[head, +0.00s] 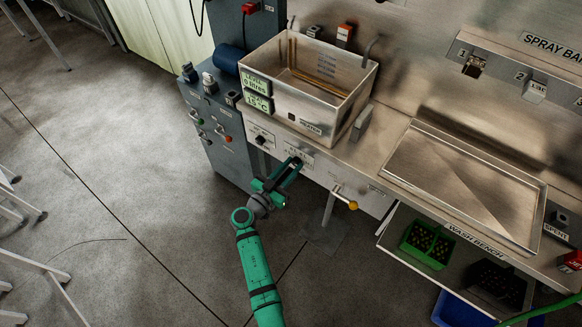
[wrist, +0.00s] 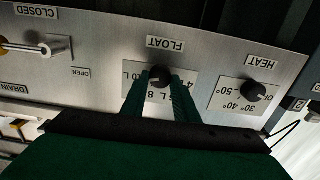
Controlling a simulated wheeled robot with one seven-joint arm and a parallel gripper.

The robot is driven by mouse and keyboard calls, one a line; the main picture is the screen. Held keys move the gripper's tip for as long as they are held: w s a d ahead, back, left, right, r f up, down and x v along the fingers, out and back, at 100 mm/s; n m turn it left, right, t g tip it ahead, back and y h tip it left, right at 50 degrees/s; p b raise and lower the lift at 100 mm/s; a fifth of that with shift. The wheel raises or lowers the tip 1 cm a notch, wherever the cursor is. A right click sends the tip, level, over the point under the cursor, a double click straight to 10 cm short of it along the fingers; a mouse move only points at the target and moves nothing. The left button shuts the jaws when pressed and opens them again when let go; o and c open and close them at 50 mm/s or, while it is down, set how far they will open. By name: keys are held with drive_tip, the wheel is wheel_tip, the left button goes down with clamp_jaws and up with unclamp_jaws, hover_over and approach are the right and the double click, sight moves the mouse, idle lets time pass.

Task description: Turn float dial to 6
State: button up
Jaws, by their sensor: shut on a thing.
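The float dial (wrist: 159,74) is a small dark round knob on the steel front panel. It sits under an upside-down FLOAT label (wrist: 165,45) in the wrist view. My gripper (wrist: 160,82) is shut on it, with one green finger at each side of the knob. The fingers cover much of the scale plate (wrist: 158,94); an 8 and an L show between them. I cannot tell which number the dial points to. In the head view my gripper (head: 292,166) reaches the panel below the steel tank, and its fingers hide most of the dial.
A similar HEAT dial (wrist: 253,91) is beside the float dial. On the other side is a drain lever (wrist: 45,48), whose yellow knob (head: 352,205) sticks out from the panel. The steel tank (head: 350,105) stands above. Open floor lies left.

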drive_tip(key=n, duration=0.5)
drive_tip(key=shift+a+n, duration=0.15)
drive_tip(key=shift+n, duration=0.15)
drive_tip(key=n, duration=0.4)
drive_tip(key=shift+f+n, duration=0.1)
drive_tip(key=shift+n, duration=0.2)
drive_tip(key=n, duration=0.9)
drive_tip(key=shift+a+f, duration=0.1)
drive_tip(key=shift+f, duration=0.05)
drive_tip(key=shift+n, duration=0.3)
drive_tip(key=o, duration=1.1)
drive_tip(key=shift+c, duration=0.2)
drive_tip(key=shift+w, duration=0.1)
